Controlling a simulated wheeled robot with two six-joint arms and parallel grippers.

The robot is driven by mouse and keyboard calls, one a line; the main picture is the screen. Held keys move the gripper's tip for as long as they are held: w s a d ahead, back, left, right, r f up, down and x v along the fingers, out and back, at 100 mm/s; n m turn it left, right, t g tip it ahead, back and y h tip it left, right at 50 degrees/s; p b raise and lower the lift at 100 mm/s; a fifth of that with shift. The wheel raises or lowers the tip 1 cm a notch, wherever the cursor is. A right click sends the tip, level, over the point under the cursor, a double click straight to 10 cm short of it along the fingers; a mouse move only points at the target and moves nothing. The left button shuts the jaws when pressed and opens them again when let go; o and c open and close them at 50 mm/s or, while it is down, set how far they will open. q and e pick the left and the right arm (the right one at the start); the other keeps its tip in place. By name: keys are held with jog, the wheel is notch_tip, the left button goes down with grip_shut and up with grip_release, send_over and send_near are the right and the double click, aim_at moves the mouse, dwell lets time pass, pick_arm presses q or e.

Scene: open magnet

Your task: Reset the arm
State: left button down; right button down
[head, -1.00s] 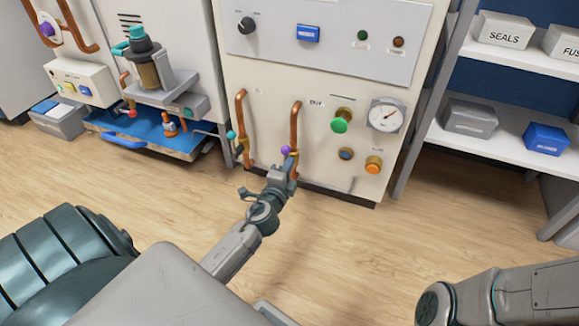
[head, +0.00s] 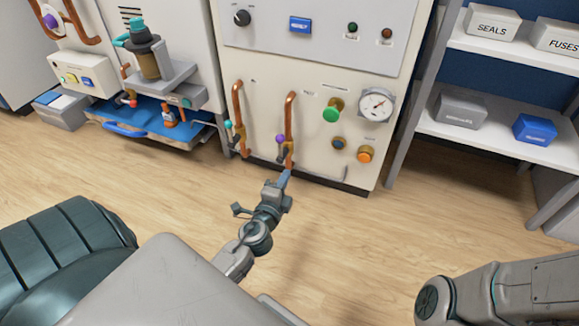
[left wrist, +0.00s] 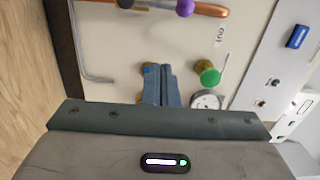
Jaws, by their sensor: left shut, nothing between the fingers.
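My left gripper (head: 284,178) is in the head view, in front of the lower part of the cream cabinet (head: 300,106). Its blue-grey fingers are shut and empty, and they also show in the left wrist view (left wrist: 161,85). In the head view the fingertips appear just below a copper pipe (head: 289,125) with a purple-knobbed valve (head: 280,139). In the left wrist view that purple knob (left wrist: 184,8) and a green knob (left wrist: 208,73) are apart from the fingers. My right arm shows at the lower right of the head view, but its gripper is out of view.
A second copper pipe (head: 238,112) with a teal knob, a gauge (head: 376,104) and an orange knob (head: 366,154) are on the cabinet. A shelf with boxes (head: 536,130) stands at right. A blue tray (head: 160,118) is at left. The wood floor (head: 370,240) is clear.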

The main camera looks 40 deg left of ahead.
pick_arm(q)
jog(key=shift+v, duration=0.95)
jog(key=shift+r, duration=0.1)
